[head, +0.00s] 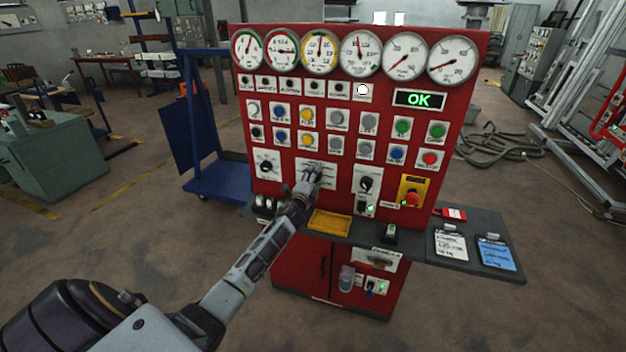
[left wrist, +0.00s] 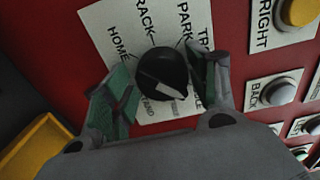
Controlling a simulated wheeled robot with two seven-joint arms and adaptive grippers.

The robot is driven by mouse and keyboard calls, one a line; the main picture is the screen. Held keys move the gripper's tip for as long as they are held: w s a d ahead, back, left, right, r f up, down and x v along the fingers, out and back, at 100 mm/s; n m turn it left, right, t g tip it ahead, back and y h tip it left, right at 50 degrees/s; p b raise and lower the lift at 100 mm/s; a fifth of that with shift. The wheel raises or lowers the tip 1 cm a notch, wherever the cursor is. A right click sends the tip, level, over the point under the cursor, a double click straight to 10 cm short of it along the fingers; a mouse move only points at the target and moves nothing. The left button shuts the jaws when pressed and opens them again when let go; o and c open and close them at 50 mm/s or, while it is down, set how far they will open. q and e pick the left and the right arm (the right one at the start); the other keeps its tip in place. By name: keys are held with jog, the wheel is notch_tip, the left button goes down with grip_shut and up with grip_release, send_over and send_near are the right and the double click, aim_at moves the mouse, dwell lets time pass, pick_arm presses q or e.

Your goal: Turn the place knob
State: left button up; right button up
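The place knob (left wrist: 158,72) is a round black knob with a white mark, on a white plate (left wrist: 103,28) on the red panel. In the left wrist view its labels read HOME, RACK, PARK and others partly covered. My left gripper (left wrist: 160,82) has its fingers apart, one on each side of the knob. Whether the pads touch it I cannot tell. In the head view my left gripper (head: 313,174) is at the panel's lower middle plate (head: 325,183) and hides the knob. My right gripper is not in view.
The red panel (head: 478,50) carries gauges, several buttons and a green OK display (head: 419,99). Another black knob (head: 367,185) is to the right, near a red emergency button (head: 411,198). A yellow tray (head: 330,222) lies on the shelf below. A blue cart (head: 228,185) stands left.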

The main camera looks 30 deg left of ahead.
pick_arm(q)
jog(key=shift+o, duration=0.4)
jog(key=shift+r, duration=0.1)
jog(key=shift+s, duration=0.2)
jog(key=v, duration=1.1)
jog(key=shift+s, duration=0.3)
jog(key=shift+d+n, duration=0.1)
jog(key=shift+n, duration=0.4)
dwell(0.6)
